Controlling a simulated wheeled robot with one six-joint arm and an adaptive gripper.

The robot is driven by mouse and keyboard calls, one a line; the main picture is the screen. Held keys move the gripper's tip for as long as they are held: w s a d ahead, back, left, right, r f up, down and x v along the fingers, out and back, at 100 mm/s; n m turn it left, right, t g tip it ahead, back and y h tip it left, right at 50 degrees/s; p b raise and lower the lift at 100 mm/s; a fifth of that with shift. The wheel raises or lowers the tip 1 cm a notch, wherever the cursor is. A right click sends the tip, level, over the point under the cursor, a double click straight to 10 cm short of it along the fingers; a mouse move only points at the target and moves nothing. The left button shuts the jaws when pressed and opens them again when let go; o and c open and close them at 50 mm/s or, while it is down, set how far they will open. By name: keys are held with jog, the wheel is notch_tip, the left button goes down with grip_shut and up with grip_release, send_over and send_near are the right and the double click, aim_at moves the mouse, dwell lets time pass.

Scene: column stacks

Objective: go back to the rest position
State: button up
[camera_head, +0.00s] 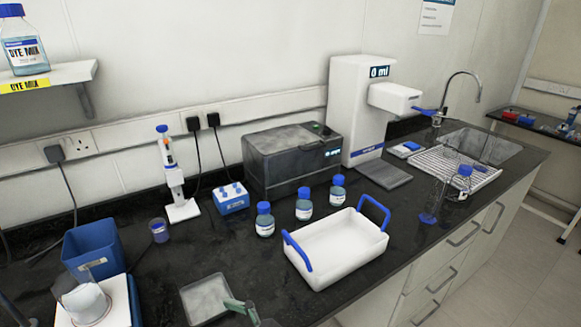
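My gripper does not show in this view, so its pose and what it may hold cannot be seen. On the black bench stands a white tray (338,250) with blue handles. Several blue-capped bottles stand behind it, one of them at its back left (265,220). A pipette on a white stand (175,175) is upright left of a blue rack (231,198).
A dark grey box machine (290,158) and a white dispenser (350,110) reading 0 ml stand along the wall. A sink (480,147) is at right. A blue bin (90,247) and a shallow grey dish (207,298) are at front left. The floor at right is clear.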

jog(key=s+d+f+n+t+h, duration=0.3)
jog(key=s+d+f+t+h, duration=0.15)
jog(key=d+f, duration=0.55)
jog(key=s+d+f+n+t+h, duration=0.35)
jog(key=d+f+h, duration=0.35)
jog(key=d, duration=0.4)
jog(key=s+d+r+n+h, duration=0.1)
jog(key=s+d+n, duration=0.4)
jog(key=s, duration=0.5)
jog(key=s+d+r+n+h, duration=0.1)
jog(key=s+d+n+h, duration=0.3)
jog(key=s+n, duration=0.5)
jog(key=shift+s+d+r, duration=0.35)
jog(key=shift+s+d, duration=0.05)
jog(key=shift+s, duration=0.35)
